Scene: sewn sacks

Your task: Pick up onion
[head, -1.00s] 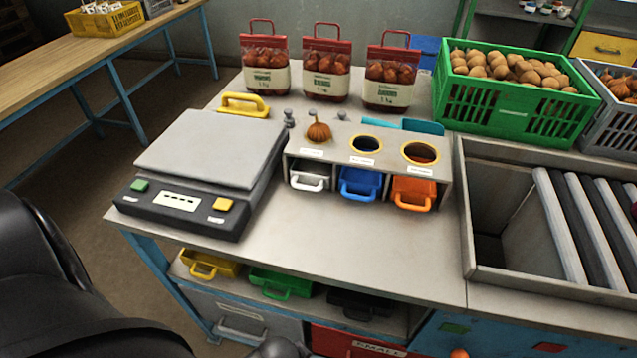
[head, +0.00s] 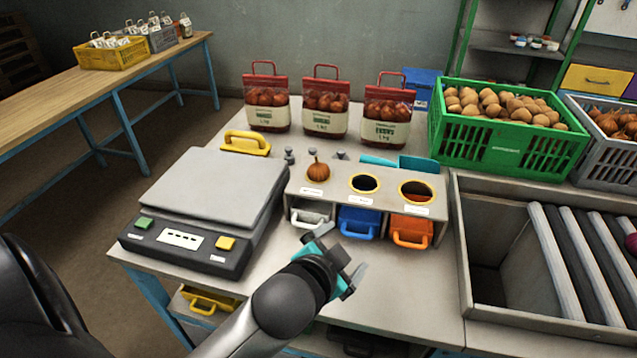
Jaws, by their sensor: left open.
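One onion (head: 318,169), brown-orange and round, sits on the left top position of the grey sorting box (head: 388,187), above the white drawer. My left gripper (head: 352,268) is in front of the box, low and near the blue and orange drawers. It is open, with nothing seen between its fingers, and apart from the onion. My right gripper is not in the view. More onions (head: 612,122) lie in a grey crate at the right edge.
A scale (head: 208,190) stands left of the box. Three red-topped onion bags (head: 325,105) stand behind it. A green crate (head: 505,145) of potatoes is at the back right. A metal bin with rollers (head: 482,250) is at the right.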

